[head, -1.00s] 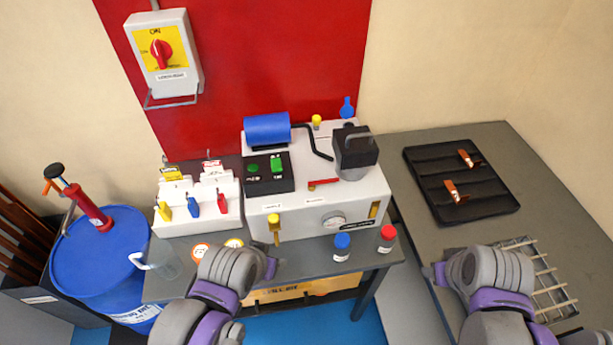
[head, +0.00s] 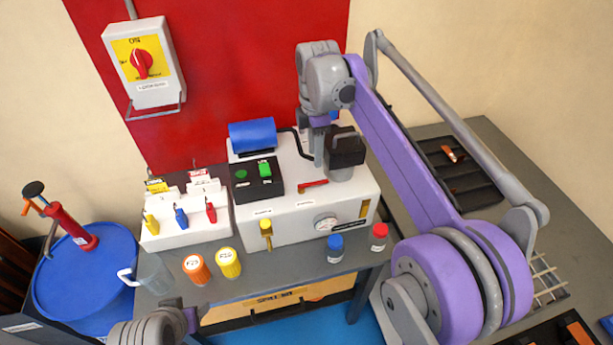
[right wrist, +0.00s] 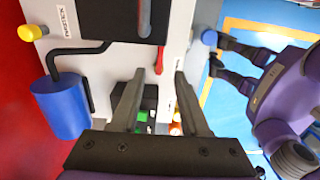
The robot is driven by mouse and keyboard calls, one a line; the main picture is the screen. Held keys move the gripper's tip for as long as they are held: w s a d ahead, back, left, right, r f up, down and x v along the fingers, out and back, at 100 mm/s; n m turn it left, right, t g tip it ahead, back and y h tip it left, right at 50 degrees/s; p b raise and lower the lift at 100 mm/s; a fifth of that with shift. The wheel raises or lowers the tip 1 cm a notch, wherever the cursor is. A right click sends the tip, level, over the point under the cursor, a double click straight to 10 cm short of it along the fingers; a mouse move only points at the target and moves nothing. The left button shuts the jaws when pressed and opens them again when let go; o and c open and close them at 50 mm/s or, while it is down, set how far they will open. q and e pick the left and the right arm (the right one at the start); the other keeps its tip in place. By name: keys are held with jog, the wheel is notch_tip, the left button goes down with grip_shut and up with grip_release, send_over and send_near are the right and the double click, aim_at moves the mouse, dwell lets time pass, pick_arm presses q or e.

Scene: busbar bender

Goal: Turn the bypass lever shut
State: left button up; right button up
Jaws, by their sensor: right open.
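The white bender machine (head: 290,222) stands on the bench. A red lever (head: 313,183) lies flat across its top, left of the black and grey head (head: 345,152); I see no readable label on it. My right gripper (head: 318,160) reaches over the machine top beside that head, fingers pointing down. In the right wrist view its fingers (right wrist: 159,78) are apart and empty, with the red lever (right wrist: 159,60) showing past the gap, apparently untouched. A blue lever at the machine's back is mostly hidden by my right gripper. My left gripper (head: 190,318) is low at the front, mostly cut off.
A blue cylinder (head: 252,134), a black bent pipe and a button box (head: 256,180) crowd the machine top. Orange (head: 195,269), yellow (head: 229,262), blue (head: 335,247) and red-capped (head: 379,236) bottles stand in front. A rotary switch (head: 143,63) hangs on the wall.

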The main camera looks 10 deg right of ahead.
aim_at(315, 182)
notch_tip(315, 182, down, 9)
dwell(0.3)
grip_shut()
dwell(1.4)
